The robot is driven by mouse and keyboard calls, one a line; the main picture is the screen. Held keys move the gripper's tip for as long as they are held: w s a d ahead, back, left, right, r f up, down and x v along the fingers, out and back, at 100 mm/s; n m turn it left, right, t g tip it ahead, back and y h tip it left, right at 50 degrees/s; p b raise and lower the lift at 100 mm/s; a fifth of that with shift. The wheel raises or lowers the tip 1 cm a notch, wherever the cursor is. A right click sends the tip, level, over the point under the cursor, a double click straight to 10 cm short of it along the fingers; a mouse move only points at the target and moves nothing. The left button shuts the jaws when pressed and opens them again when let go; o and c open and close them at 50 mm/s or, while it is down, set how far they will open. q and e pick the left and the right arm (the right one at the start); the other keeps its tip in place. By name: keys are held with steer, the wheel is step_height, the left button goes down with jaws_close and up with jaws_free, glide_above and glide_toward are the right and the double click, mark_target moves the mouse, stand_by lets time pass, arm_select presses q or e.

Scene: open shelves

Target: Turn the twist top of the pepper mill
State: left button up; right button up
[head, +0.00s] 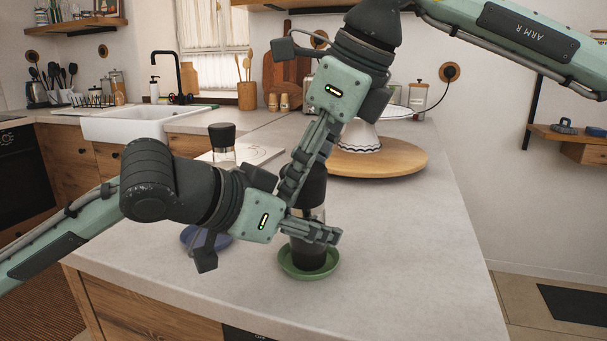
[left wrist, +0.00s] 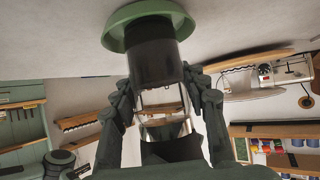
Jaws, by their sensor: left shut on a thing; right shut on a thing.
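The pepper mill (head: 308,257) has a dark base, a clear middle and a dark top. It stands upright on a green saucer (head: 331,268) on the counter. My left gripper (head: 316,234) is shut around the mill's lower body from the left. My right gripper (head: 310,172) reaches down from above and is shut on the mill's dark twist top, which it partly hides. In the left wrist view, which is upside down, the dark mill base (left wrist: 154,62) sits between the fingers of my left gripper (left wrist: 162,90), with the green saucer (left wrist: 150,14) above it.
A second dark-topped mill (head: 222,143) stands behind my left arm by a white board or book (head: 262,154). A blue dish (head: 190,238) is partly hidden under that arm. The counter's front right is clear.

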steer(key=shift+m, duration=0.6)
steer(key=shift+t, duration=0.3)
steer(key=o, duration=1.2)
steer(key=shift+r, duration=0.1)
steer(key=shift+v, duration=3.95)
steer(key=shift+c, duration=0.5)
